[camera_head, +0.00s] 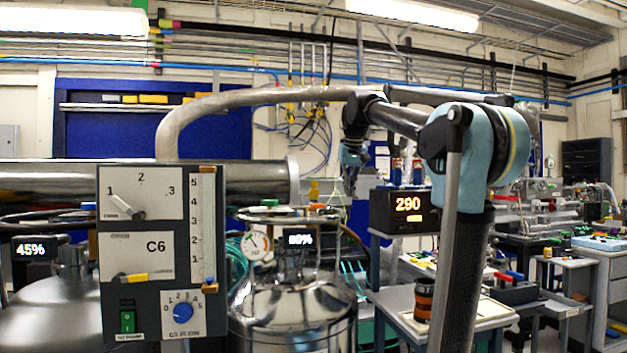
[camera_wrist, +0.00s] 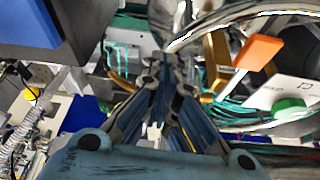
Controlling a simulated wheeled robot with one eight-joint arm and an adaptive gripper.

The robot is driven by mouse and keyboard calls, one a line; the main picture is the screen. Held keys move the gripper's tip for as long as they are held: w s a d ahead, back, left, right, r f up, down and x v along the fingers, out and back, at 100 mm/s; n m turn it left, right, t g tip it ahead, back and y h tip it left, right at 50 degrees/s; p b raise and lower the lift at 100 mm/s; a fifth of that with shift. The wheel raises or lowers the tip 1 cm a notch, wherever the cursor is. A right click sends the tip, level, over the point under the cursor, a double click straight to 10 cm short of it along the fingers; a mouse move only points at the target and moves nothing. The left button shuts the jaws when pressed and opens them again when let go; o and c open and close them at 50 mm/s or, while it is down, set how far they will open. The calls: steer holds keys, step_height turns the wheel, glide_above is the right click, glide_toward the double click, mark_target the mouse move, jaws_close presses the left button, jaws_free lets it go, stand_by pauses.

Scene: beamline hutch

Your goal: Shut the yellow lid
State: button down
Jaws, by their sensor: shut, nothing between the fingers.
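I cannot make out a yellow lid with certainty in either view. A small yellow-orange piece (camera_head: 314,190) shows above the steel vessel in the head view, too small to identify. In the wrist view an orange tab (camera_wrist: 258,52) lies at the upper right, beyond my fingertips and apart from them; whether it belongs to a lid I cannot tell. My gripper (camera_head: 352,155) hangs from the raised arm in the middle of the head view, left of the 290 display. In the wrist view my gripper (camera_wrist: 163,66) has its fingers together, with nothing held.
A control panel marked C6 (camera_head: 135,255) stands at the front left. Behind it is a shiny steel vessel (camera_head: 290,315) with a gauge. A 290 display (camera_head: 408,205) stands at centre right. A tray (camera_head: 488,312) and a dark orange-banded jar (camera_head: 424,298) are on the bench.

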steer(key=w+a+r, duration=0.6)
steer(key=w+r, duration=0.2)
step_height(320, 180, up, 6)
steer(key=f+n+t+y, duration=0.1)
glide_above(314, 190)
steer(key=w, duration=0.1)
step_height(314, 190, down, 9)
steer(key=w, duration=0.1)
steer(key=shift+a, duration=0.2)
steer(key=shift+w+r, duration=0.1)
steer(key=shift+a, duration=0.1)
